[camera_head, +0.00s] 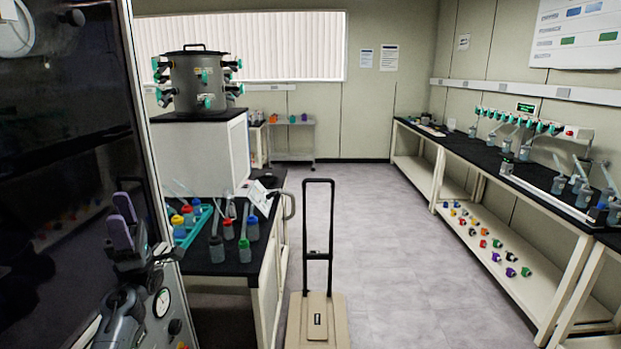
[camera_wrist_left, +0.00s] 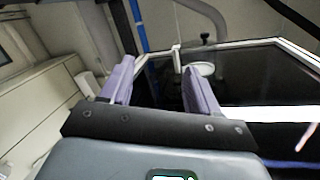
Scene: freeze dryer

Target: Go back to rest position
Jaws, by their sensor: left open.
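My left gripper (camera_head: 121,222) is at the lower left of the head view, with its two purple fingers pointing up. It is in front of the dark glass door (camera_head: 60,110) of a tall cabinet. In the left wrist view the gripper (camera_wrist_left: 152,88) shows its two purple fingers spread apart with nothing between them. Beyond the fingers are a framed dark panel (camera_wrist_left: 265,95) and a white round part (camera_wrist_left: 205,70). My right gripper is in neither view.
A black-topped bench (camera_head: 225,268) holds several bottles with coloured caps. A steel drum with valves (camera_head: 200,75) stands behind it. A beige cart (camera_head: 318,322) with a black handle stands mid-floor. A long bench with glassware (camera_head: 455,143) lines the right wall. The floor between is clear.

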